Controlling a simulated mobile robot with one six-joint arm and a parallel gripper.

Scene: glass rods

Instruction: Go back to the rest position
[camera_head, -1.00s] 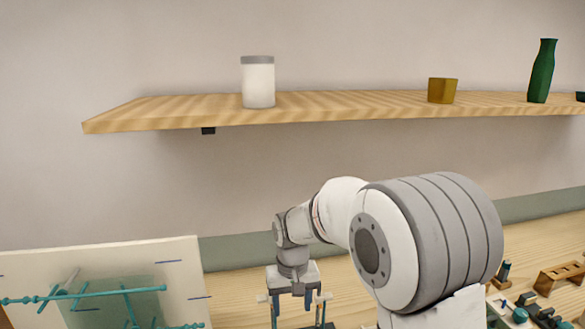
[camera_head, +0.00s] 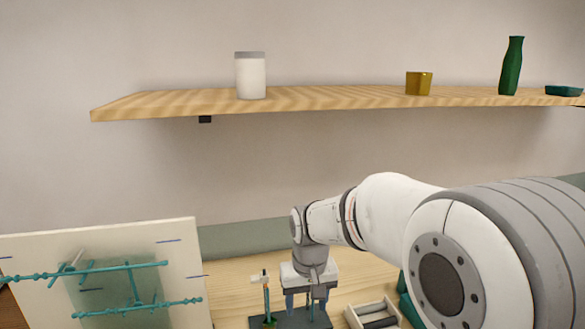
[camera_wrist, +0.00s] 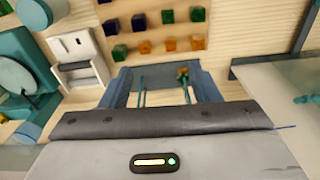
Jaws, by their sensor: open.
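My gripper (camera_head: 309,298) points down over the bench in the head view, its fingertips low near a dark stand. In the wrist view the jaws (camera_wrist: 163,78) are spread apart, with nothing seen clamped between them. Two thin upright rods show in the gap in the wrist view: a teal rod (camera_wrist: 142,92) and another with an orange-and-green top (camera_wrist: 184,78). In the head view one teal rod (camera_head: 266,296) stands left of the gripper on the dark stand (camera_head: 290,319). Whether a finger touches a rod, I cannot tell.
A pale board (camera_head: 178,245) with teal knobbed bars stands at left. A compartment tray (camera_head: 356,318) lies right of the stand. Small coloured blocks (camera_wrist: 171,45) show in the wrist view.

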